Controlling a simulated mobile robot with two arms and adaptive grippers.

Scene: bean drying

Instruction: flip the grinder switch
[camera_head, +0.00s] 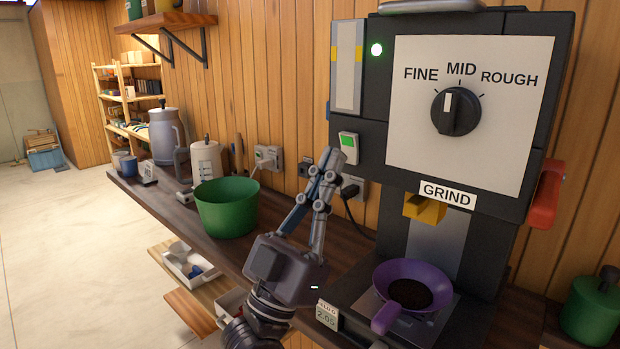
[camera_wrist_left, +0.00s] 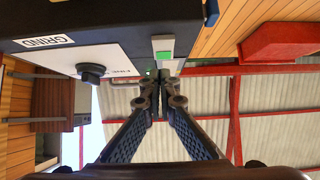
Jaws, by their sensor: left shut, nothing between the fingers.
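The grinder (camera_head: 395,55) is a dark machine with a pale front panel, a FINE/MID/ROUGH dial (camera_head: 456,111) and a GRIND label. Its switch (camera_head: 349,147) is a white plate with a lit green face, on the left part of the front. It also shows in the left wrist view (camera_wrist_left: 163,48). My left gripper (camera_head: 328,160) is shut and empty, its fingertips just left of and slightly below the switch in the head view. In the left wrist view the fingertips (camera_wrist_left: 160,80) point toward the switch. I cannot tell whether they touch it. My right gripper is out of view.
A purple funnel-like pan (camera_head: 381,319) with dark grounds stands under the yellow spout (camera_head: 425,208). A green bowl (camera_head: 227,208), a white canister (camera_head: 206,161) and a grey jug (camera_head: 166,136) stand left on the counter.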

